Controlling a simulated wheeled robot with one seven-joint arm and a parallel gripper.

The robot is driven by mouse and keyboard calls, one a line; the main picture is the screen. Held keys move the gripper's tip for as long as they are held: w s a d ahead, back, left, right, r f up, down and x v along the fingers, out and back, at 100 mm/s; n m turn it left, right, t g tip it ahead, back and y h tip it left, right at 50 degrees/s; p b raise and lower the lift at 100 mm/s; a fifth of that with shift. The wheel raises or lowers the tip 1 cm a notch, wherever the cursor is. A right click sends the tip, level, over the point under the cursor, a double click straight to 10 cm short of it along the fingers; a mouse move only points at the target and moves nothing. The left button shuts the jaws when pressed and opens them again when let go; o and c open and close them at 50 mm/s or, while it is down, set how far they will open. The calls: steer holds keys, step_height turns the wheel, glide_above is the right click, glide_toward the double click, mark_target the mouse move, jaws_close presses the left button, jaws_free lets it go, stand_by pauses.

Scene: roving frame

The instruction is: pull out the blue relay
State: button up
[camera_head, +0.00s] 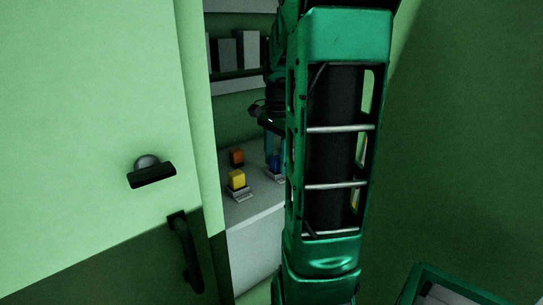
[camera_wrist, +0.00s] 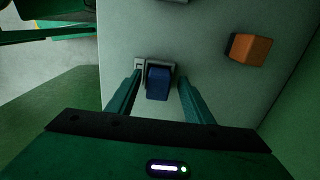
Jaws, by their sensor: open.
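The blue relay (camera_wrist: 158,83) sits in a light grey socket (camera_wrist: 140,67) on a grey surface in the wrist view. My gripper (camera_wrist: 160,78) is open, with one finger on each side of the relay and a visible gap at the right finger. Whether the left finger touches it I cannot tell. In the head view the blue relay (camera_head: 276,162) shows only in part, beside my gripper (camera_head: 274,147) and mostly hidden by my arm.
A yellow block (camera_head: 237,179) stands on its own socket to the left, with an orange block (camera_head: 237,157) behind it; the orange one also shows in the wrist view (camera_wrist: 250,49). A green panel (camera_head: 95,120) with a handle fills the left. Shelves (camera_head: 240,85) are above.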

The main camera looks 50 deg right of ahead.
mark_target(277, 157)
steer(key=c, duration=1.1)
steer(key=shift+c, duration=0.2)
steer(key=shift+r, duration=0.15)
steer(key=shift+r, duration=2.15)
